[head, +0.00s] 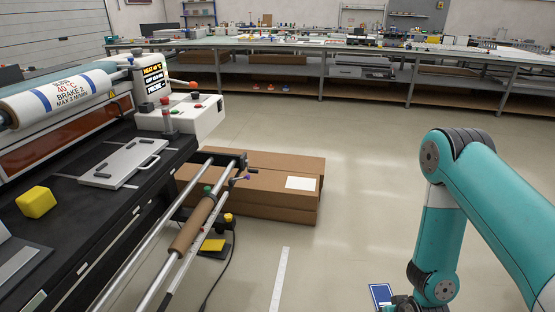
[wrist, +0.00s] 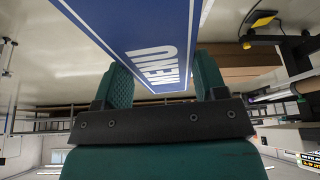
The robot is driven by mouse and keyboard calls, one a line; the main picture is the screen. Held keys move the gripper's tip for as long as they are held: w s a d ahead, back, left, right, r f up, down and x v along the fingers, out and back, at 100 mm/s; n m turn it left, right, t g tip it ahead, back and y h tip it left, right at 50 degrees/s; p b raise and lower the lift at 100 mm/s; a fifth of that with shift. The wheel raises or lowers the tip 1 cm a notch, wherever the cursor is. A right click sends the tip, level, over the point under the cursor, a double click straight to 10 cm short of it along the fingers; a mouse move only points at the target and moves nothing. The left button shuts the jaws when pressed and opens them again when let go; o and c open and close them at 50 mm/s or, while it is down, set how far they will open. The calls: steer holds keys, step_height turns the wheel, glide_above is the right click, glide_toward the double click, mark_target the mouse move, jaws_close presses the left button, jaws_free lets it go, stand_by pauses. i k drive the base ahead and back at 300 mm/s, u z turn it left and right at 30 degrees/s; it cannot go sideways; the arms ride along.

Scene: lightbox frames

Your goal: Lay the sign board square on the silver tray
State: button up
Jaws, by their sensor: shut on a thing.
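The sign board (wrist: 135,35) is blue with a pale border and white lettering reading MENU. In the wrist view it runs from the top edge down between the two teal fingers of my gripper (wrist: 160,72), which is shut on it. In the head view only a small blue and white part of the sign board (head: 381,294) shows at the bottom edge, beside my teal arm and above the floor. My fingers are hidden in the head view.
A yellow block (head: 36,201) sits on the black bed (head: 75,208) left of the tray. Metal rails with a brown roll (head: 192,226) run along the bed's front. Cardboard boxes (head: 262,190) stand on the floor behind. The floor between bed and arm is mostly clear.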

mark_target(127, 158)
steer(key=z, duration=0.75)
steer(key=i, duration=4.35)
steer(key=u, duration=3.95)
